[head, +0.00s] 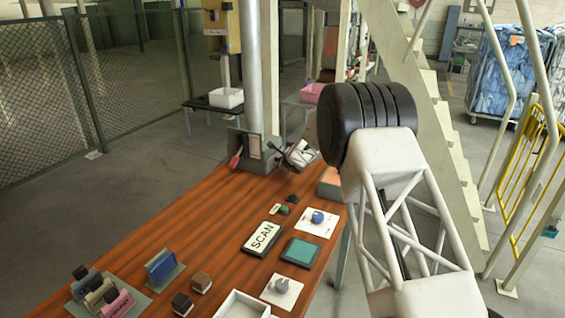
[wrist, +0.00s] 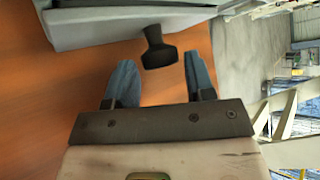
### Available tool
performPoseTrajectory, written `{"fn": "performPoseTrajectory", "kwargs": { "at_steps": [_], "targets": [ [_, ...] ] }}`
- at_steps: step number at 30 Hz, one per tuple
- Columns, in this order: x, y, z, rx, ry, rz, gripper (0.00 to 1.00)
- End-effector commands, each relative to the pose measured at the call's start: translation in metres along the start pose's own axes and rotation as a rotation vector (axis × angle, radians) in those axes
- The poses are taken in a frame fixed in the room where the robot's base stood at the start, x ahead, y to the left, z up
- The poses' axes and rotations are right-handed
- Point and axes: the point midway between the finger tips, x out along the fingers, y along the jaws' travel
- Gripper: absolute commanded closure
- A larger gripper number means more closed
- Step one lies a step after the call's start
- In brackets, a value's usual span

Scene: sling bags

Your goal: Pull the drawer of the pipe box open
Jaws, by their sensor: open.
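The pipe box (head: 254,144) is a grey-green box at the far end of the wooden table, around the foot of a tall pale pipe (head: 251,70). A red lever (head: 236,159) sticks out on its left side. In the wrist view a grey-green box face (wrist: 130,30) fills the top, with a dark knob-like handle (wrist: 158,48) standing out from it. My gripper (head: 290,153) is beside the box's right side in the head view. In the wrist view my gripper (wrist: 160,60) is open, its two blue fingers on either side of the handle, with gaps visible.
The table (head: 185,235) carries a SCAN sign (head: 262,238), a teal pad (head: 300,252), white cards with small knobs, and several small blocks at the near left. An orange-topped box (head: 329,183) lies near the right edge, below my arm.

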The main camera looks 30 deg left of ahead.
Motion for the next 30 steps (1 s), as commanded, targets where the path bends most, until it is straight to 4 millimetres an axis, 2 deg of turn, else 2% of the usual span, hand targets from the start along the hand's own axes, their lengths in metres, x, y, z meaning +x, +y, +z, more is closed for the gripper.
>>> {"fn": "performPoseTrajectory", "kwargs": {
  "at_steps": [10, 23, 26, 30],
  "targets": [
    [0.017, 0.001, 0.000, 0.000, 0.000, 0.000, 0.51],
    [0.019, 0.000, 0.000, 0.000, 0.000, 0.000, 0.51],
    [0.019, 0.000, 0.000, 0.000, 0.000, 0.000, 0.63],
    [0.019, 0.000, 0.000, 0.000, 0.000, 0.000, 0.84]
  ]
}}
